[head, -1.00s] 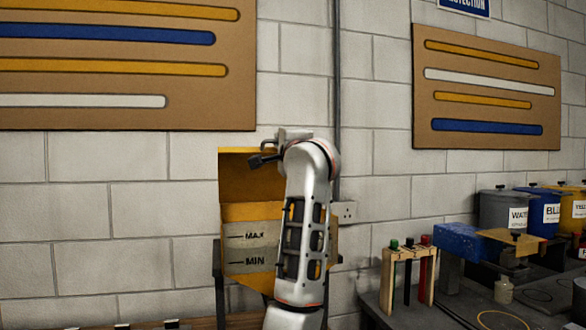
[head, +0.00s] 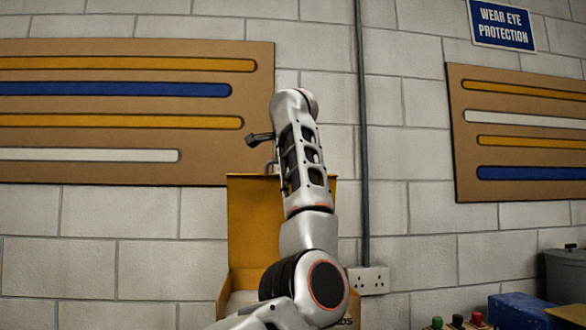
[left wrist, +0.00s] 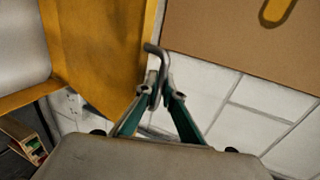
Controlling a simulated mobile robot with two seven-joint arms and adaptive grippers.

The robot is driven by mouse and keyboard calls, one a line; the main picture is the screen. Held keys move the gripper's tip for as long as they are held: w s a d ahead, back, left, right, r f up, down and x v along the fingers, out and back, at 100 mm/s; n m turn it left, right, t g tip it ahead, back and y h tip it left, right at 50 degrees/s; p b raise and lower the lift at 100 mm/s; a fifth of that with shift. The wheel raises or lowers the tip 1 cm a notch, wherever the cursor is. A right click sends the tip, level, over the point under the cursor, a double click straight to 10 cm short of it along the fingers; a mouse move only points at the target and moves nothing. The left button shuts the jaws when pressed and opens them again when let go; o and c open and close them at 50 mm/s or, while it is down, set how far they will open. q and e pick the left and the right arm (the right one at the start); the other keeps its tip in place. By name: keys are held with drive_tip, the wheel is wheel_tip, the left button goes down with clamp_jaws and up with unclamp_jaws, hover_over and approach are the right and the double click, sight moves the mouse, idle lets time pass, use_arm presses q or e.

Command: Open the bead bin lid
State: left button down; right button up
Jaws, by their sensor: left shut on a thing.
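The bead bin's yellow lid (head: 250,225) stands raised, close to upright, against the block wall in the head view. The bin's yellow body (head: 223,300) shows below it, largely hidden by my left arm, with a pale patch inside. In the left wrist view the lid (left wrist: 105,55) is a yellow panel, with the bin's pale interior (left wrist: 20,45) at the left. My left gripper (left wrist: 158,97) is shut on the bent metal handle (left wrist: 154,48) at the lid's edge. In the head view its fingers are mostly hidden behind my arm. My right gripper is not in view.
A grey conduit (head: 363,150) and a wall socket (head: 368,281) are right of the bin. Boards with coloured stripes (head: 130,108) hang on the wall. A blue block (head: 520,308) and a grey container (head: 566,272) stand at lower right.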

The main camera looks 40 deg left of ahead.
use_arm(q)
drive_tip(key=shift+w+a+r, duration=0.1)
drive_tip(key=shift+w+a, duration=0.2)
drive_tip(key=c, duration=2.2)
unclamp_jaws()
drive_tip(key=shift+s+d, duration=0.1)
drive_tip(key=v, duration=1.2)
drive_tip(key=shift+r, duration=0.3)
